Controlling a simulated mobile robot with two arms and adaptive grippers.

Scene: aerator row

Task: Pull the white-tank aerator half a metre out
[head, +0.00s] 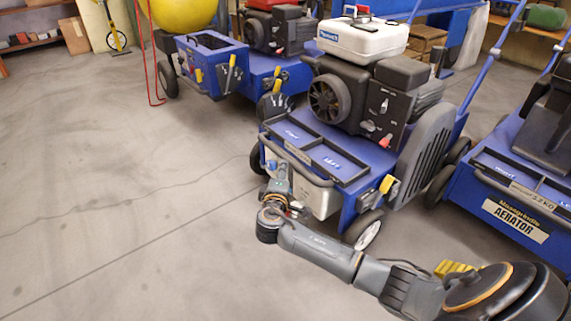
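The white-tank aerator (330,150) stands in the middle of the head view. It has a blue body, a black engine and a white tank (362,38) on top. A dark bar handle (300,158) runs across its front. My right arm reaches in from the lower right, and my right gripper (276,172) is at the left part of the aerator's front, by the bar. The gripper is small and dark against the machine, so I cannot tell whether its fingers are closed around the bar or only beside it. My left gripper is out of view.
Another blue aerator (525,190) stands close on the right, with an "AERATOR" label. A blue machine with a red-topped engine (275,30) stands behind to the left, near a red hose (146,60). The grey floor (120,200) at the left and front is clear.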

